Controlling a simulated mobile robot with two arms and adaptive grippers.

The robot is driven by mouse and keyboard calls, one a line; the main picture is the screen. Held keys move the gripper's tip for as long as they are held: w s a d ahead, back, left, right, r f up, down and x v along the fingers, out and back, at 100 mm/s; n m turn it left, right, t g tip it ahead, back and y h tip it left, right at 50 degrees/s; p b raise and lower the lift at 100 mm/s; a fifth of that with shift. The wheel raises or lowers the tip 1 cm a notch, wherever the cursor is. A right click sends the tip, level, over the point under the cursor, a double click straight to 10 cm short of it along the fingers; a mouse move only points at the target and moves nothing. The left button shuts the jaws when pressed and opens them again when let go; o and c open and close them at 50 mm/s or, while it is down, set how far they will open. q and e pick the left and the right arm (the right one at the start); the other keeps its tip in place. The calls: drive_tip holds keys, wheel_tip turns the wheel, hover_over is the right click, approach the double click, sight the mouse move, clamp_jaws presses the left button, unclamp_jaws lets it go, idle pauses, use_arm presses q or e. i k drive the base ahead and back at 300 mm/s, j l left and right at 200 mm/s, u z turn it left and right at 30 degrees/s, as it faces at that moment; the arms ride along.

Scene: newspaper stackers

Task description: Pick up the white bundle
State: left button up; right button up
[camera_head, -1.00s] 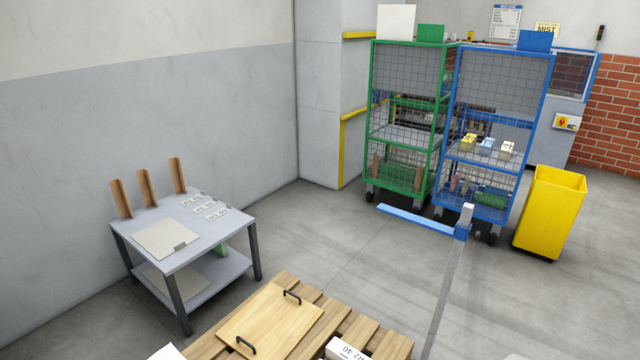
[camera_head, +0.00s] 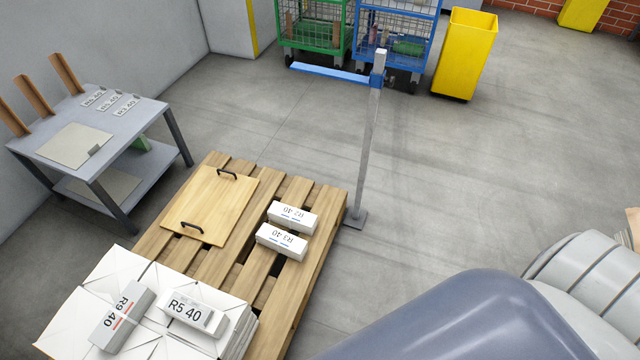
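Several bundles could be the white bundle; I cannot tell which one is meant. Two white bundles, one with a label like R2 40 (camera_head: 292,217) and one with R3 40 (camera_head: 282,241), lie side by side on the wooden pallet (camera_head: 328,215). A white bundle labelled R5 40 (camera_head: 188,311) lies on a stack of white wrapped paper (camera_head: 92,285) at the near left. A greyer bundle labelled R9 40 (camera_head: 122,316) lies beside it. Neither gripper shows in this view. A smooth grey-blue arm part of mine fills the lower right.
A wooden board with two black handles (camera_head: 210,205) lies on the pallet. A grey post (camera_head: 367,150) stands at its right corner. A grey table (camera_head: 130,112) stands left; green (camera_head: 316,45) and blue (camera_head: 392,45) carts and a yellow bin (camera_head: 464,55) stand behind. Open floor lies right.

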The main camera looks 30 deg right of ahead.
sight(291, 217)
drive_tip(key=z, duration=0.6)
drive_tip(key=i+l+u, duration=0.1)
drive_tip(key=u, duration=0.25)
drive_tip(key=l+u, duration=0.3)
drive_tip(key=i+l+u, duration=0.1)
drive_tip(key=l+u, duration=0.45)
drive_tip(key=l, duration=0.7)
drive_tip(key=l+u, duration=0.15)
drive_tip(key=l, duration=0.8)
drive_tip(key=l+u, duration=0.2)
drive_tip(key=l, duration=0.7)
drive_tip(key=k, duration=0.05)
